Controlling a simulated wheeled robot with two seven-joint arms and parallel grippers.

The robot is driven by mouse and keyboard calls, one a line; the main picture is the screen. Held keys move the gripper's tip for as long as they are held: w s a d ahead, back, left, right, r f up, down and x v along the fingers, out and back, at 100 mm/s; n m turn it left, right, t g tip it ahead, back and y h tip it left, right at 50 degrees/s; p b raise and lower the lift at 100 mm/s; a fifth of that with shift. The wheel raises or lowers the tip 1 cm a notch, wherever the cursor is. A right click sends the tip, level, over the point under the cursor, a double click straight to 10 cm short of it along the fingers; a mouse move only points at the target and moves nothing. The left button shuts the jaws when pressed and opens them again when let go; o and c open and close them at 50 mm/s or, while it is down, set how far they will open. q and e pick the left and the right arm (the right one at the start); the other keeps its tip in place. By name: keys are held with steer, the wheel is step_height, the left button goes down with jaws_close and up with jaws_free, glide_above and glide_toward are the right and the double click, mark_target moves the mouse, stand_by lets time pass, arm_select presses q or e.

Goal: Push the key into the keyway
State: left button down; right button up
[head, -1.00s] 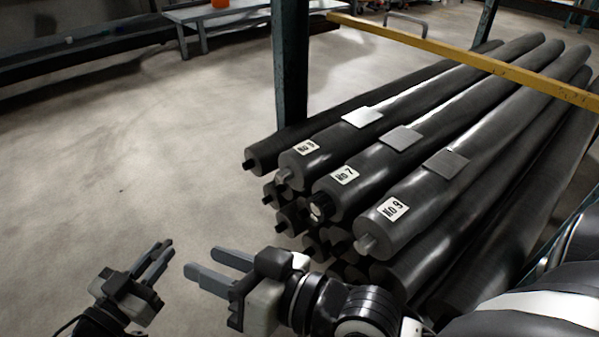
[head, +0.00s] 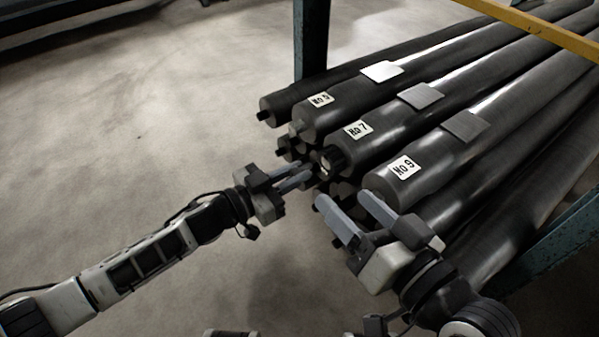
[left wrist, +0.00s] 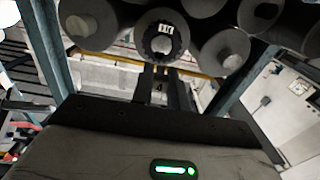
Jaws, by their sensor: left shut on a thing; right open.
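The roll labelled No 7 (head: 357,129) has a dark collar (head: 331,160) around its near shaft end. The same collar (left wrist: 160,40) is ahead of my left fingers in the left wrist view, with a small white mark on it. The keyway itself is too small to make out. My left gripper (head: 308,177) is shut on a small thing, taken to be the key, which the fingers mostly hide. Its tips are just short of and below the collar, and whether they touch is unclear. The left fingers (left wrist: 164,78) also show in the left wrist view. My right gripper (head: 342,200) is open and empty, in front of roll No 9 (head: 400,170).
Roll No 5 (head: 318,100) and other dark rolls are stacked closely around the collar. A dark post (head: 311,40) stands behind the stack, and a yellow bar (head: 540,28) crosses over it. The concrete floor (head: 120,140) at left is clear.

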arm_select(q)
steer(key=shift+s+p, duration=0.1)
steer(key=shift+p, duration=0.4)
steer(key=shift+d, duration=0.15)
steer(key=shift+b+x, duration=0.35)
steer(key=shift+x, duration=0.65)
steer(key=shift+p, duration=0.6)
stand_by(0.6)
steer(key=shift+w+d+f, duration=0.1)
steer(key=shift+w, duration=0.1)
steer(key=shift+b+x, duration=0.4)
steer(key=shift+x, duration=0.8)
steer(key=c, duration=1.3)
jaws_free()
